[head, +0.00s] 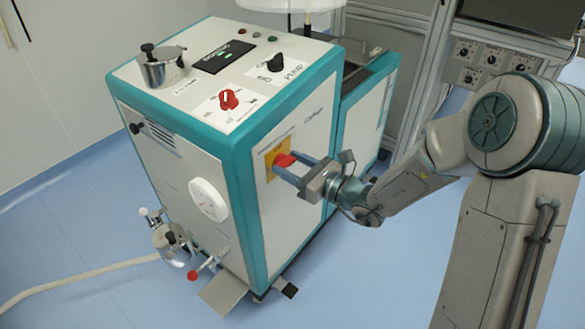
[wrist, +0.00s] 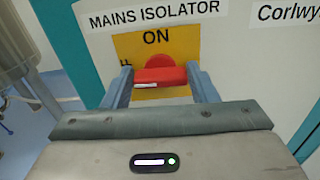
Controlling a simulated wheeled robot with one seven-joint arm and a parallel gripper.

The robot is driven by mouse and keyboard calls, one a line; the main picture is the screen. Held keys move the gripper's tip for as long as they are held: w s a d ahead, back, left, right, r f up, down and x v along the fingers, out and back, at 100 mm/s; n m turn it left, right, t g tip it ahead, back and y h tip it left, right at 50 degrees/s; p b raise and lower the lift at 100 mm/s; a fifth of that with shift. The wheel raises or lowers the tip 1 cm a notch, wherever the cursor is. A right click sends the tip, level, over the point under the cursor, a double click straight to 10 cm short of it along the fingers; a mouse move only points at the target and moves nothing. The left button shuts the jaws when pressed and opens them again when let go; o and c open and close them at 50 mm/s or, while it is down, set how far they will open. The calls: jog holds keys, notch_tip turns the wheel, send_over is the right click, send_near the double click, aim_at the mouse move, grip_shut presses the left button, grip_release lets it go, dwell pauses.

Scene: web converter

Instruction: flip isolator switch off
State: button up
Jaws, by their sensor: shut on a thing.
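The isolator switch is a red handle (wrist: 160,77) on a yellow plate (wrist: 182,46) marked ON, under a MAINS ISOLATOR label on the machine's side. The handle lies across the picture in the wrist view, with part of the plate's lettering hidden beside it. In the head view the red handle (head: 285,160) shows between my fingers, in front of the yellow plate (head: 269,172). My gripper (head: 284,166) is shut on the handle, with one finger at each end of it. It also shows in the wrist view (wrist: 159,82).
The white and teal machine (head: 185,135) has a red knob (head: 229,99) and a black knob (head: 277,63) on top. A white dial (head: 208,200) and a hose (head: 90,275) are at its left side. Blue floor (head: 75,220) is open to the left.

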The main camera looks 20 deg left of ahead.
jog(key=shift+n, duration=0.3)
jog(key=o, duration=1)
jog(key=p+v, duration=0.2)
jog(key=v, duration=1.2)
jog(key=shift+a, duration=0.1)
